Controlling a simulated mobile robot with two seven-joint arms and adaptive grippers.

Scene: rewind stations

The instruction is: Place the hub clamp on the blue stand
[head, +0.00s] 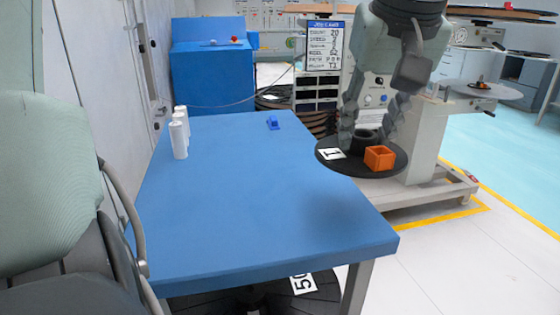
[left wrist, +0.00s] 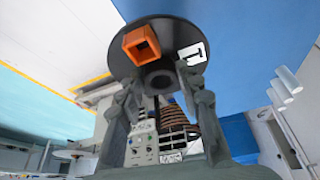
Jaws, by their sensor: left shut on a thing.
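My left gripper (head: 367,127) reaches down over a round black disc (head: 336,163). Its two fingers flank a short dark ring-shaped cylinder (head: 367,135), probably the hub clamp, at the disc's hub. In the left wrist view the cylinder (left wrist: 159,79) shows between the fingertips, with the gripper (left wrist: 163,80) shut on it. I cannot tell whether the cylinder is clear of the disc. A small blue piece (head: 273,122) stands on the blue table (head: 240,210) near its back edge, to the left of the gripper; it may be the blue stand. My right gripper is not in view.
An open orange square box (head: 379,157) and a white tag (head: 331,154) lie on the disc close to the fingers. Several white cylinders (head: 180,135) stand at the table's left. A blue cabinet (head: 212,85) is behind. The table's middle is clear.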

